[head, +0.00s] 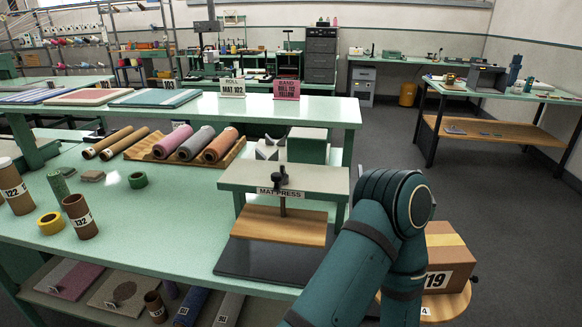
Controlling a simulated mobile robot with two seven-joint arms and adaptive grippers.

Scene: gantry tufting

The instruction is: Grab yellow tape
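The yellow tape (50,223) is a roll lying flat on the green table (165,235) at the left, near its front edge. A brown tube marked 132 (80,216) stands upright just to its right, and a brown tube marked 122 (15,188) stands to its left and a little behind. Neither of my grippers is in view. A teal arm of mine rises from the bottom at the right of centre, with only its links and a bent joint showing, well away from the tape.
A green tape roll (138,180) lies behind the yellow one. A mat press (283,195) stands at the table's right end. Rolled mats (188,145) lie farther back. A box (447,258) stands at the right. The tabletop between tape and press is clear.

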